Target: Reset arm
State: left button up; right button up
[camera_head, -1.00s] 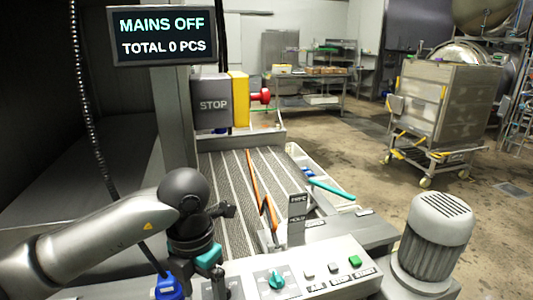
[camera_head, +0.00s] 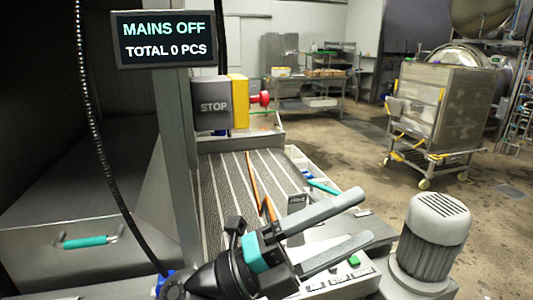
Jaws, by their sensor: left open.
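My left gripper (camera_head: 364,217) reaches in from the bottom over the control panel (camera_head: 345,280). Its two long grey fingers point right and stand apart, with nothing between them. The gripper covers most of the panel, and the teal knob there is hidden. A green button (camera_head: 354,261) shows just below the lower finger. I cannot tell whether the gripper touches the panel. My right gripper is not in view.
A display (camera_head: 165,39) reads MAINS OFF, TOTAL 0 PCS. A STOP box (camera_head: 213,105) with a red button (camera_head: 260,98) stands above the ribbed conveyor (camera_head: 228,185). A grey motor (camera_head: 434,235) stands at right. A wheeled cart (camera_head: 440,110) is farther back on open floor.

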pick_arm(q)
jog(key=w+a+f+n+t+y, duration=0.1)
jog(key=w+a+n+t+y, duration=0.4)
jog(key=n+t, duration=0.4)
jog(key=w+a+f+n+t+y, duration=0.1)
jog(key=w+a+n+t+y, duration=0.3)
jog(key=a+n+t+y, duration=0.5)
jog(key=s+a+f+n+g+y, duration=0.1)
jog(key=a+f+n+g+y, duration=0.3)
jog(key=f+n, duration=0.3)
jog(key=s+a+f+n+g+y, duration=0.1)
jog(key=a+f+n+g+y, duration=0.3)
jog(key=f, duration=0.5)
jog(key=s+a+f+n+g, duration=0.35)
jog(key=s+f+g, duration=0.75)
jog(key=s+f, duration=0.8)
jog(key=s+f+g, duration=0.1)
jog(key=s+f, duration=0.1)
jog(key=f, duration=0.9)
jog(key=s+f, duration=0.2)
jog(key=f, duration=0.9)
jog(key=s+a+f+g, duration=0.1)
jog(key=s+a+f, duration=0.2)
jog(key=s+f, duration=0.8)
jog(key=s, duration=0.3)
jog(key=shift+s+f+m+g, duration=0.25)
jog(key=shift+s+m+g, duration=0.05)
jog(key=shift+m, duration=0.05)
